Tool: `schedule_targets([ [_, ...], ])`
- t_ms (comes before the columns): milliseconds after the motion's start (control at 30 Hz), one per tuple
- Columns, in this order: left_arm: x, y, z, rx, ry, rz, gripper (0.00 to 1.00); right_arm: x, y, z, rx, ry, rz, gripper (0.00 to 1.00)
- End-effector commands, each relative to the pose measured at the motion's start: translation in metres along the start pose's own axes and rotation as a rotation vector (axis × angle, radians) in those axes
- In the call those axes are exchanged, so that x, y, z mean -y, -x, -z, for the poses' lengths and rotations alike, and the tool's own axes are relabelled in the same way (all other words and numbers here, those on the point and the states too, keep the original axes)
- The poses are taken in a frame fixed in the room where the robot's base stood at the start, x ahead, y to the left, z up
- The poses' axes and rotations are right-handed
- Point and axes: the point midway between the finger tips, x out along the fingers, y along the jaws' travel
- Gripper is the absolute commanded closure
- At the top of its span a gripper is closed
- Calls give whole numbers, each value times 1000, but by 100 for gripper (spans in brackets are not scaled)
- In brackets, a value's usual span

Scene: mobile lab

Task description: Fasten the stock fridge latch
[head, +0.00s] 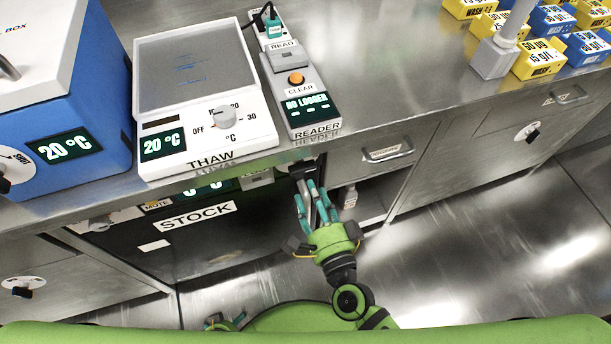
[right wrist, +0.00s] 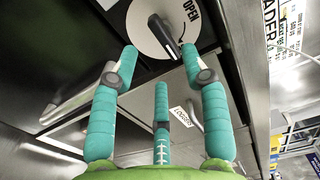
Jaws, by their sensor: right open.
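The stock fridge (head: 205,240) is under the counter, with a dark front and a STOCK label. In the right wrist view, its latch (right wrist: 163,32) is a dark lever on a round white plate, with OPEN printed at the plate's right side. My right gripper (head: 312,196) is at the fridge's upper right corner. In the wrist view, my right gripper (right wrist: 160,58) is open and empty, its teal fingers spread on both sides of the lever; I cannot tell whether they touch it. In the head view the latch is mostly hidden. A bit of my left gripper (head: 222,322) shows at the bottom edge.
On the counter are a blue box (head: 75,100) reading 20 °C, a THAW unit (head: 205,140) and a reader (head: 308,100). Yellow and blue boxes (head: 540,57) stand at the far right. A drawer (head: 375,155) is right of my right gripper. The floor in front is clear.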

Motion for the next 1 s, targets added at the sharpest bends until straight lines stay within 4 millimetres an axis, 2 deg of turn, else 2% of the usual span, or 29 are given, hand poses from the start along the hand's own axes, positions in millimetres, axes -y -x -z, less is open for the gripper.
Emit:
schedule_targets([
  [100,1,0,0,0,0,1,0,-1,24,0,1,0,-2,54],
  [300,1,0,0,0,-1,1,0,-1,45,0,0,0,-1,54],
  [1000,1,2,0,1,-1,1,0,-4,48,1,3,17,-10,54],
])
